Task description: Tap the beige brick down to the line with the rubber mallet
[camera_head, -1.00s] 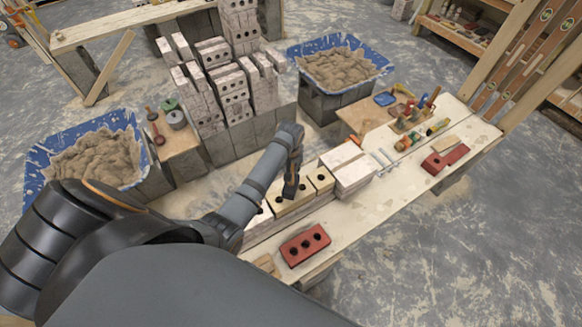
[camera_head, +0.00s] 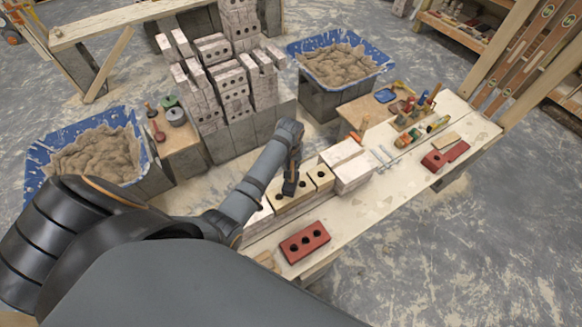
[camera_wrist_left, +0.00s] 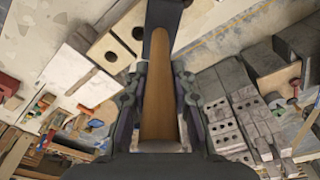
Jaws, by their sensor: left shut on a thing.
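My left gripper (camera_head: 294,158) is shut on the wooden handle of the rubber mallet. In the left wrist view the handle (camera_wrist_left: 158,85) runs between the fingers (camera_wrist_left: 158,118) to the dark head (camera_wrist_left: 163,14). In the head view the black mallet head (camera_head: 290,188) is over the beige brick (camera_head: 285,204); I cannot tell whether they touch. The beige brick has round holes and sits in the wall row, also in the left wrist view (camera_wrist_left: 108,50). A shorter beige piece (camera_head: 321,177) adjoins it. I cannot make out the line. My right gripper is not in view.
A red brick (camera_head: 305,242) lies on the pale bench (camera_head: 385,205) in front of the row. Whitish bricks (camera_head: 346,165) stand at its right end. A grey brick stack (camera_head: 225,95) and two mortar tubs (camera_head: 110,120) (camera_head: 345,65) stand behind. Tools lie at the bench's far right.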

